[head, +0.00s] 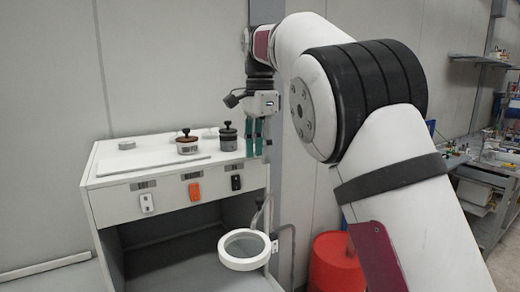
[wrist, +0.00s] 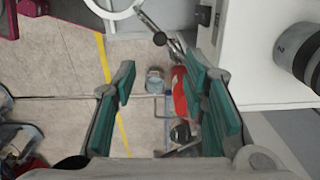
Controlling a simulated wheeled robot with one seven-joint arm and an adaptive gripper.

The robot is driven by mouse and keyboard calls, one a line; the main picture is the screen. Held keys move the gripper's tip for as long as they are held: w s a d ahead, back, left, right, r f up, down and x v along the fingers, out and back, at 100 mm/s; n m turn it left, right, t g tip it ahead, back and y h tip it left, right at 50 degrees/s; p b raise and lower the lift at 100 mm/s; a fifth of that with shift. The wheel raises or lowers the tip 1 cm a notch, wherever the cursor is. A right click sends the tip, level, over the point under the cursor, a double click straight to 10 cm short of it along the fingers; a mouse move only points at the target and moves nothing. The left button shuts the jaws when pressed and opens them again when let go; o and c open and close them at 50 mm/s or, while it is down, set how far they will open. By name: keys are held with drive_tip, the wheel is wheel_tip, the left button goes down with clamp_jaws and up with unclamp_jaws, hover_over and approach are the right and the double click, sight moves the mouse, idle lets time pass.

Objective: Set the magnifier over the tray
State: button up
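The magnifier (head: 223,257) is a white ring with a lens on a jointed metal arm (head: 268,215) at the cabinet's right side. Its ring hangs in front of the open lower bay, below the top. In the wrist view, part of the ring (wrist: 116,13) shows at the top edge. A flat pale plate, perhaps the tray (head: 153,165), lies on the cabinet top. My gripper (head: 254,148) is upright by the cabinet's right rear, above the magnifier. In the wrist view its green fingers (wrist: 165,95) are apart with nothing held between them.
Two dark-knobbed pots, one brown-banded (head: 187,146) and one grey (head: 228,141), stand on the white cabinet (head: 115,207); the grey one is close to my gripper. A red bin (head: 337,265) stands right of the cabinet. A cluttered bench (head: 485,190) is far right.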

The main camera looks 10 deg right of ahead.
drive_tip(key=c, duration=0.4)
drive_tip(key=shift+s+d, duration=0.1)
drive_tip(key=shift+d, duration=0.2)
drive_tip(key=c, duration=0.5)
drive_tip(key=s+d+f+m+y, duration=0.1)
drive_tip(key=d, duration=0.1)
drive_tip(key=s+d+f+m+y+b, duration=0.1)
drive_tip(key=s+d+y, duration=0.1)
drive_tip(key=s+d+f+m+y, duration=0.1)
drive_tip(key=d+y, duration=0.1)
drive_tip(key=shift+s+d+f+t, duration=0.2)
drive_tip(key=shift+s+d+t, duration=0.1)
drive_tip(key=shift+s, duration=0.1)
clamp_jaws()
drive_tip(key=s+d+f+m+t+y+b, duration=0.25)
drive_tip(key=s+f+m+t, duration=0.25)
drive_tip(key=s+m, duration=0.25)
approach(257, 216)
drive_tip(key=a+f, duration=0.3)
drive_tip(key=f, duration=0.3)
drive_tip(key=shift+a+f+m+t+y, duration=0.15)
drive_tip(key=shift+a+m+t+y, duration=0.2)
drive_tip(key=shift+y, duration=0.1)
